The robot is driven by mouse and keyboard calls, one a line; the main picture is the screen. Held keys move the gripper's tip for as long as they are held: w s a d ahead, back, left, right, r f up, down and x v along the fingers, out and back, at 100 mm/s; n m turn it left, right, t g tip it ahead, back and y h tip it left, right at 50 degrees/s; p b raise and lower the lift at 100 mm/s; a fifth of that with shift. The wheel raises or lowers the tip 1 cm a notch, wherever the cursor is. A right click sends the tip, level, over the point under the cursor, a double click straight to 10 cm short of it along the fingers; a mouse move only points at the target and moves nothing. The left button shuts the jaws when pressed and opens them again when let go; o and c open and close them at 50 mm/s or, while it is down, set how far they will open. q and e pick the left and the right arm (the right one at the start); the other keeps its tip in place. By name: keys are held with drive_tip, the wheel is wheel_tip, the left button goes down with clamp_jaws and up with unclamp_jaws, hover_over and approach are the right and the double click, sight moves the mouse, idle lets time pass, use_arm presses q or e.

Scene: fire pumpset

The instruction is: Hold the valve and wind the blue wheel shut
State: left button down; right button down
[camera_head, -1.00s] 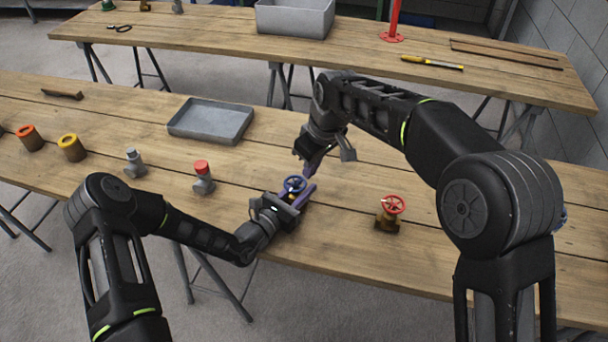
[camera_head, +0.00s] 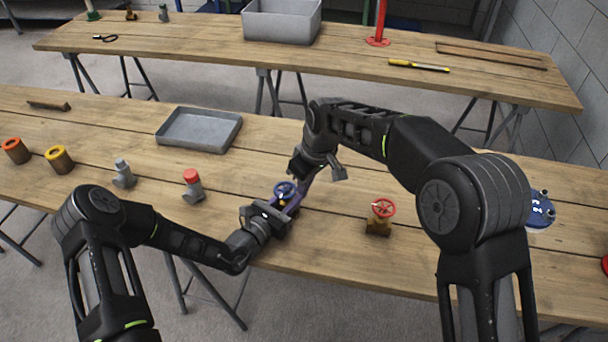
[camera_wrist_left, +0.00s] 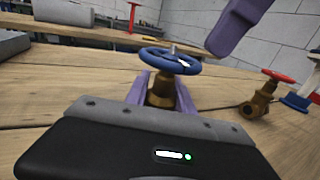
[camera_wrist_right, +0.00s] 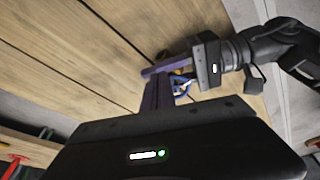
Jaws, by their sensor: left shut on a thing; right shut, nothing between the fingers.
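The valve with the blue wheel (camera_head: 285,190) stands near the front edge of the near table. In the left wrist view its brass body (camera_wrist_left: 162,92) is upright between the purple fingers of my left gripper (camera_head: 282,204), which is shut on it below the blue wheel (camera_wrist_left: 170,60). My right gripper (camera_head: 302,190) is shut and empty, its purple fingers (camera_wrist_left: 240,28) pointing down beside the wheel's right side. In the left wrist view the fingertips look slightly above the rim; I cannot tell if they touch it. In the right wrist view the wheel (camera_wrist_right: 182,85) is partly hidden by the fingers.
A brass valve with a red wheel (camera_head: 380,214) stands to the right. A grey tray (camera_head: 200,130), a red-topped fitting (camera_head: 192,184) and other fittings are to the left. A blue flange (camera_head: 541,210) lies far right. A second table (camera_head: 340,60) stands behind.

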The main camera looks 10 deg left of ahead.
sight(292, 196)
drive_tip(key=shift+f, duration=0.9)
drive_tip(key=shift+a, duration=0.15)
drive_tip(key=shift+s+a, duration=0.2)
drive_tip(key=shift+s, duration=0.15)
drive_tip(key=shift+s+a+r, duration=0.1)
drive_tip(key=shift+s+a, duration=0.55)
drive_tip(key=shift+s, duration=0.3)
drive_tip(key=shift+s+a, duration=0.1)
drive_tip(key=shift+a, duration=0.15)
idle(0.5)
drive_tip(key=shift+s+d, duration=0.1)
drive_tip(key=shift+s+d, duration=0.2)
drive_tip(key=shift+s, duration=0.05)
